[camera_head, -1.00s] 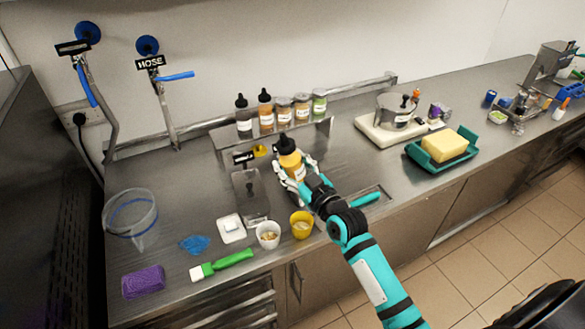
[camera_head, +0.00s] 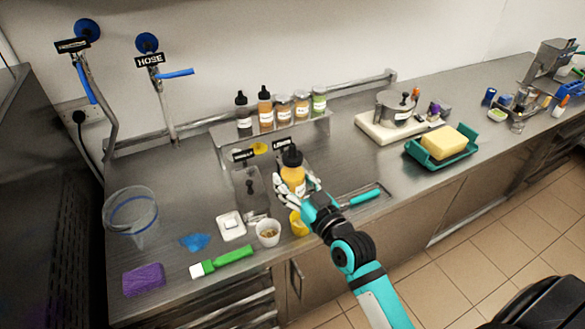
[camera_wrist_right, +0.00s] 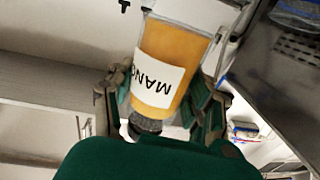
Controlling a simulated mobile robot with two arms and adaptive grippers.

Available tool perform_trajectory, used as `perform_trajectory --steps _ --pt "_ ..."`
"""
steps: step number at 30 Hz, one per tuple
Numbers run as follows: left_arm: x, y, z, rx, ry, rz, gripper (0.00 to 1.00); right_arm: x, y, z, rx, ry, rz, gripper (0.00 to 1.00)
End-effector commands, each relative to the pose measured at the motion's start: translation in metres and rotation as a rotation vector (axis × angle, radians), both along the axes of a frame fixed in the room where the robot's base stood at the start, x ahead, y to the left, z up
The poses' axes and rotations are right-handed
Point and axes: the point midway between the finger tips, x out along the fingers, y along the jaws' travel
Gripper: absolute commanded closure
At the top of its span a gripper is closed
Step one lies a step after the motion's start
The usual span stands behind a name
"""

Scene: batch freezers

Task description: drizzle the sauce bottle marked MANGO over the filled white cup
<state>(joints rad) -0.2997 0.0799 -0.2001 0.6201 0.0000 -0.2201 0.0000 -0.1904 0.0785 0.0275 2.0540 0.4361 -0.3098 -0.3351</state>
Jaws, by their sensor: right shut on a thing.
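The MANGO sauce bottle (camera_head: 292,175), yellow-orange with a black cap, is upright in my right gripper (camera_head: 291,188). In the right wrist view the bottle (camera_wrist_right: 168,55) shows its white label reading MANGO between the fingers (camera_wrist_right: 165,105). The gripper is shut on it, above the counter and behind the cups. The filled white cup (camera_head: 268,233) stands on the counter's front part, to the left of and nearer than the bottle. A yellow cup (camera_head: 297,226) stands right beside it, partly hidden by my right gripper and arm. My left gripper is not in view.
A shelf (camera_head: 228,135) at the back holds several bottles and jars. A clear container (camera_head: 247,190) stands left of the bottle.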

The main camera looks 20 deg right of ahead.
Motion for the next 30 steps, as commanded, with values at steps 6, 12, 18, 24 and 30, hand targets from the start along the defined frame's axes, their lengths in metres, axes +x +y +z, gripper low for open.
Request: perform_trajectory --steps 6,12,18,24,30 --pt "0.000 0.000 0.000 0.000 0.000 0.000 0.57 -0.032 0.014 0.000 0.002 0.000 0.001 0.81" --pt "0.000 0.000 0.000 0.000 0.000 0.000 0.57 -0.059 0.025 0.000 0.001 0.000 0.001 0.81" --pt "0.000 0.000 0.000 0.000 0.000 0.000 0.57 -0.075 0.031 0.001 0.000 -0.002 0.000 0.81" --pt "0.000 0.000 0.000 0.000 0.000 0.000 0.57 -0.075 0.031 0.001 0.000 -0.003 0.000 0.81" --pt "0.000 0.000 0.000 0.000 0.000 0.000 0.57 -0.075 0.031 0.001 0.000 -0.002 0.000 0.81"
